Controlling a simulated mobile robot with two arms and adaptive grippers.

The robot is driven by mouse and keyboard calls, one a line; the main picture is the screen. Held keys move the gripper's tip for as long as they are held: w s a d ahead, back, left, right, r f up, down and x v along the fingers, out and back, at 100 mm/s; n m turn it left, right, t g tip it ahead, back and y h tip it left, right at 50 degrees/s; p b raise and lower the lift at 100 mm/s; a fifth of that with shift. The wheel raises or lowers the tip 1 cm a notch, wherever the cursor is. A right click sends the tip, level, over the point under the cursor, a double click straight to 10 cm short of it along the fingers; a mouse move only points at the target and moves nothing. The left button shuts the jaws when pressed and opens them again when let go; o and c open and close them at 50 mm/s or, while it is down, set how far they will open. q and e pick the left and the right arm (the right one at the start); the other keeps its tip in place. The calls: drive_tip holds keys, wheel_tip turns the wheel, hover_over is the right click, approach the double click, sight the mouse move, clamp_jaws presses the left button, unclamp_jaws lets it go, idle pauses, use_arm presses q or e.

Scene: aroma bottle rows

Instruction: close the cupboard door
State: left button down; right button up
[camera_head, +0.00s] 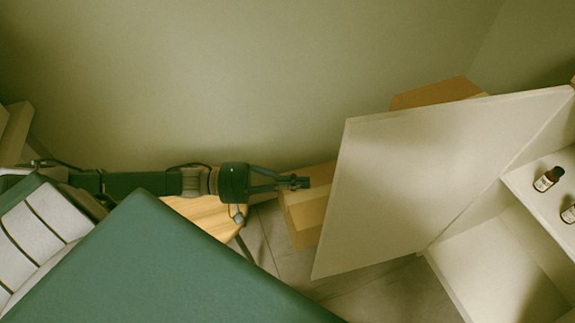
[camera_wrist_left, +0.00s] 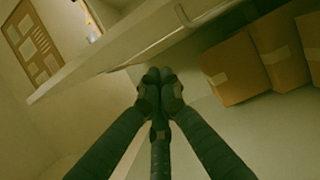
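The cupboard door (camera_head: 415,175) is a plain white panel standing wide open in the head view, joined to the cupboard (camera_head: 497,262) at the right. My left gripper (camera_head: 298,182) is to the left of the door's free edge and looks apart from it. Its fingertips are together with nothing between them, as the left wrist view (camera_wrist_left: 158,78) shows. In that view a pale panel, seemingly the door (camera_wrist_left: 120,52), runs slantwise just beyond the fingertips; whether they touch it I cannot tell. My right gripper is not in view.
Brown bottles (camera_head: 549,179) stand on the cupboard's shelf. Cardboard boxes (camera_head: 304,212) lie behind the door and near the gripper; several also show in the wrist view (camera_wrist_left: 232,72). A light wooden surface (camera_head: 205,215) is under my left arm. A plain wall (camera_head: 230,75) is behind.

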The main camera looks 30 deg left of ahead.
use_arm(q)
drive_tip(key=d, duration=0.6)
drive_tip(key=shift+d, duration=0.4)
drive_tip(key=shift+s, duration=0.1)
